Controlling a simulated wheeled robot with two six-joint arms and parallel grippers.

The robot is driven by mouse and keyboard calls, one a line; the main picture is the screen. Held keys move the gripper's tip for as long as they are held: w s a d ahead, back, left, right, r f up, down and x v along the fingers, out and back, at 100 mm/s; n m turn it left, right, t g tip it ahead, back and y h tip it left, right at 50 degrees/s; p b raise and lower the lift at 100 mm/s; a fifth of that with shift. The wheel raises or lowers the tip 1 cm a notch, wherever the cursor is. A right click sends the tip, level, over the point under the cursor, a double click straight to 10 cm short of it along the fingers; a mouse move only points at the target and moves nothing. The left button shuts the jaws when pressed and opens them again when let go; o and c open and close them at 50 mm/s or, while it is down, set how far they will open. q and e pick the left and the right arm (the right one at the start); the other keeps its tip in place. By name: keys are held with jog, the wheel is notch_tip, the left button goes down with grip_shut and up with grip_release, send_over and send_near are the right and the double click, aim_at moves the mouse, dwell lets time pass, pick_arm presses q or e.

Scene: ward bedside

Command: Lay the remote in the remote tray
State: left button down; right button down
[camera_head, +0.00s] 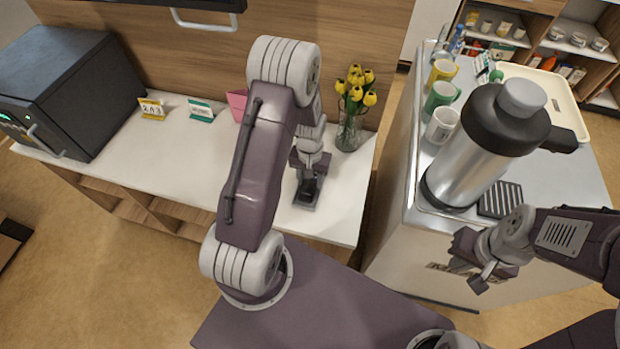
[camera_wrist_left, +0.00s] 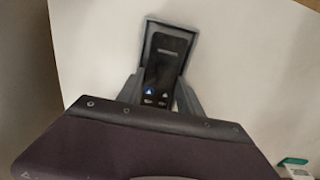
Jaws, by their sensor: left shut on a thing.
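The dark remote (camera_wrist_left: 162,75) shows in the left wrist view between the fingers of my left gripper (camera_wrist_left: 158,95), which is shut on it. The grey remote tray (camera_wrist_left: 170,27) frames the remote's far end there. In the head view my left gripper (camera_head: 309,172) points down at the tray (camera_head: 305,206) on the white counter. The remote lines up with the tray, but I cannot tell whether it touches the tray floor. My right gripper (camera_head: 474,271) is open and empty beside the metal cart.
A vase of yellow flowers (camera_head: 349,110) stands close behind the tray. The cart at right bears a large flask (camera_head: 470,160) and mugs (camera_head: 441,125).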

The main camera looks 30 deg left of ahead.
pick_arm(q)
jog(key=shift+f, duration=0.3)
jog(key=c, duration=0.7)
grip_release()
jog(key=shift+r, duration=0.1)
notch_tip(320, 180, up, 9)
jog(key=d+r+m+t, duration=0.1)
jog(key=d+r, duration=0.3)
jog(key=r, duration=0.1)
jog(key=s+d+m, duration=0.1)
jog(key=s+d, duration=0.2)
jog(key=s, duration=0.7)
jog(key=shift+r, duration=0.15)
